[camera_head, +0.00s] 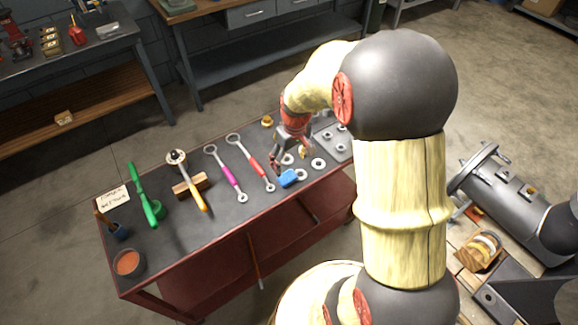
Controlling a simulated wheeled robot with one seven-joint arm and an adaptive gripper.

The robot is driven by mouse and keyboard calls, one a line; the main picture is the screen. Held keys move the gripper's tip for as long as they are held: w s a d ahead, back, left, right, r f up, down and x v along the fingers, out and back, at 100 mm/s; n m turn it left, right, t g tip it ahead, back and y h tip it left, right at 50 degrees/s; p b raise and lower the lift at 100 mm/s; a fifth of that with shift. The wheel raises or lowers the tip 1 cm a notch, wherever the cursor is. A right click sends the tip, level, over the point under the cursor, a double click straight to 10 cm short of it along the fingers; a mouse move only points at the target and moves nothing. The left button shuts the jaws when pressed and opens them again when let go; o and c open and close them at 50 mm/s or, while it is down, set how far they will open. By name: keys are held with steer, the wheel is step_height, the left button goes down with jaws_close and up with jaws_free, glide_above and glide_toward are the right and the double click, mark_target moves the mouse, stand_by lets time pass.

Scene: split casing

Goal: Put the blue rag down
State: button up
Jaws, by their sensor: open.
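The blue rag (289,178) lies on the dark top of the red workbench (208,228), near its front edge. It looks like a small crumpled blue patch. My gripper (287,166) is just above and behind the rag, pointing down, with its fingers apart. From this view I cannot tell whether a fingertip touches the rag. Part of the gripper is small and dark against the bench top.
Wrenches with red (257,168) and magenta (229,180) handles lie left of the rag. Pale rings (318,164) lie to its right, near a grey plate (328,133). An orange-filled cup (128,263) stands at the left corner. A grey casing (505,205) is at right.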

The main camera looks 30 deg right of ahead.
steer(key=s+a+r+t, duration=0.1)
steer(key=s+a+r, duration=0.2)
steer(key=r, duration=0.4)
steer(key=s+a+r+t, duration=0.15)
steer(key=a+r, duration=0.25)
steer(key=r, duration=0.4)
steer(key=s+a+r+t, duration=0.1)
steer(key=s+a+r, duration=0.2)
steer(key=s, duration=0.4)
steer(key=s+a+r+t, duration=0.1)
steer(key=s+a+r, duration=0.3)
steer(key=s, duration=0.3)
steer(key=shift+s+a+r, duration=0.15)
steer(key=shift+r, duration=0.45)
